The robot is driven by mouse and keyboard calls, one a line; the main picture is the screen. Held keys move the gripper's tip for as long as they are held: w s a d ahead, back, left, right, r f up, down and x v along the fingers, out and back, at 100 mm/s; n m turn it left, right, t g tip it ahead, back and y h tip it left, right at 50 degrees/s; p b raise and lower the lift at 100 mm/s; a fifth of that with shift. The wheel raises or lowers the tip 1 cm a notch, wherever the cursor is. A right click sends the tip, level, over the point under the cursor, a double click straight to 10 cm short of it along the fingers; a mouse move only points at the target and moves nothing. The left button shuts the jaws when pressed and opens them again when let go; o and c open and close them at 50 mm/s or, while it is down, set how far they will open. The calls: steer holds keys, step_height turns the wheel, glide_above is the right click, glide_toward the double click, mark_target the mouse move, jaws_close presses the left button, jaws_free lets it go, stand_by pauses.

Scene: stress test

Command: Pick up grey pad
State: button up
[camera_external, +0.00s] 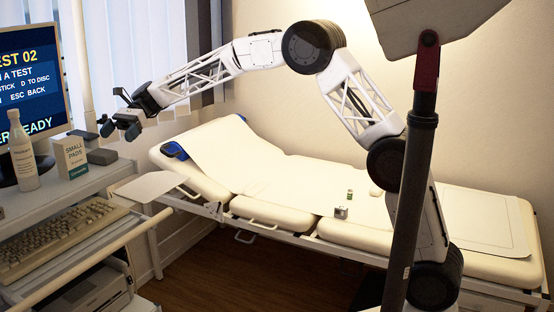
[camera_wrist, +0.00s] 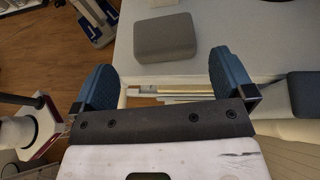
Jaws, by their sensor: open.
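A grey pad (camera_wrist: 165,37), a rounded block, lies on a white surface in the wrist view, just beyond the gap between my fingertips. A second, darker grey block (camera_wrist: 305,95) lies at the right edge of that view. In the external view, a dark grey block (camera_external: 102,156) lies on the desk beside the small box; I cannot tell which of the two blocks it is. My gripper (camera_wrist: 162,70) is open and empty, its blue fingers apart. In the external view my gripper (camera_external: 119,128) hangs above the desk's back edge, apart from the blocks.
A "SMALL PADS" box (camera_external: 72,157), a white bottle (camera_external: 23,155) and a monitor (camera_external: 30,90) stand on the desk (camera_external: 45,195). A keyboard (camera_external: 65,238) sits lower in front. A padded examination bed (camera_external: 300,185) stands to the right, with a small metal item (camera_external: 341,212) on it.

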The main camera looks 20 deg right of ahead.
mark_target(104, 151)
steer(key=shift+x, duration=1.3)
steer(key=shift+f+x, duration=0.2)
steer(key=shift+x, duration=2.35)
steer(key=shift+w, duration=0.1)
steer(key=c, duration=0.6)
steer(key=shift+r, duration=0.15)
